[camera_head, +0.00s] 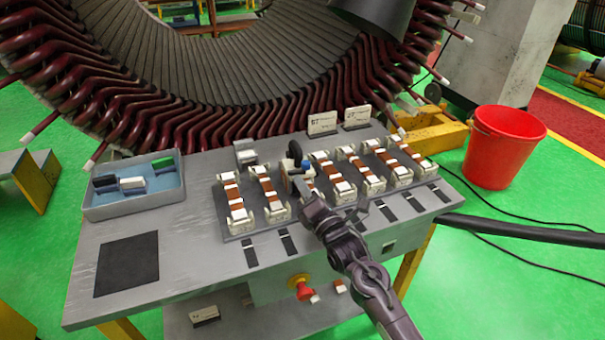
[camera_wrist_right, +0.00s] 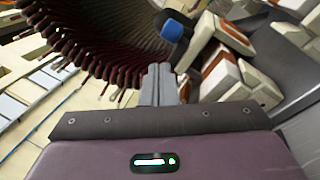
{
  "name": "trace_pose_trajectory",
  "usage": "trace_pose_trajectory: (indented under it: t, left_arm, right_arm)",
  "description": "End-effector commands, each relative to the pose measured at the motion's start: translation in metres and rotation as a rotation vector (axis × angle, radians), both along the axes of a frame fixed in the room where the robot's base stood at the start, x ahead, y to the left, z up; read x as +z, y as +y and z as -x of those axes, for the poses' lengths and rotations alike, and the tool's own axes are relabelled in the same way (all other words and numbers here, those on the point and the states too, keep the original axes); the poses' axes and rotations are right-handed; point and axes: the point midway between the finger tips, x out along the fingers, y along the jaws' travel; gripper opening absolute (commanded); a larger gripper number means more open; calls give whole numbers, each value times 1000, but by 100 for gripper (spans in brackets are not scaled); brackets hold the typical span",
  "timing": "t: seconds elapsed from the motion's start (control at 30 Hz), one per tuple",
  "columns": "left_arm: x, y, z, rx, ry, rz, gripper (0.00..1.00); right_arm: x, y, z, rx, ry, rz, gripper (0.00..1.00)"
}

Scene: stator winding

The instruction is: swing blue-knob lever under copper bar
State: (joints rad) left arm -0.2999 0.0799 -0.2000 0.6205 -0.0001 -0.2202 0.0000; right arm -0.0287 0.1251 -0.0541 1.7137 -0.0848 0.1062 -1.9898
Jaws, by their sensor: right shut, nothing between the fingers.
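The blue knob (camera_wrist_right: 172,30) sits on a dark lever end in the right wrist view, just beyond my fingertips and slightly to the right. In the head view a small blue patch (camera_head: 305,165) shows beside a dark round piece, among the clamps in the middle of the row. Copper bars (camera_head: 232,193) lie in white clamps on the table; one shows at the right in the wrist view (camera_wrist_right: 218,72). My right gripper (camera_head: 301,186) is shut and empty, close to the blue knob. Its fingers (camera_wrist_right: 158,84) are together. Contact with the knob cannot be told. My left gripper is out of view.
The large stator (camera_head: 230,75) with dark red coil ends stands behind the grey table (camera_head: 190,235). A blue-lined tray (camera_head: 135,208) holds small blocks at the left. A red button (camera_head: 301,288) is on the front. A red bucket (camera_head: 503,150) stands at the right.

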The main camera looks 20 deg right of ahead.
Motion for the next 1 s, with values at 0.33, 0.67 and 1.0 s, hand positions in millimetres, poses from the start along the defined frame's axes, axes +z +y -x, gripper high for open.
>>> trace_pose_trajectory:
  t: [0.33,0.67,1.0]
  left_arm:
    - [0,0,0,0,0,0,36]
    - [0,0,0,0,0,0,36]
    - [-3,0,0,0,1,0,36]
  right_arm:
    - [0,0,0,0,0,0,0]
    - [0,0,0,0,0,0,0]
    - [-1,-5,-6,0,0,1,0]
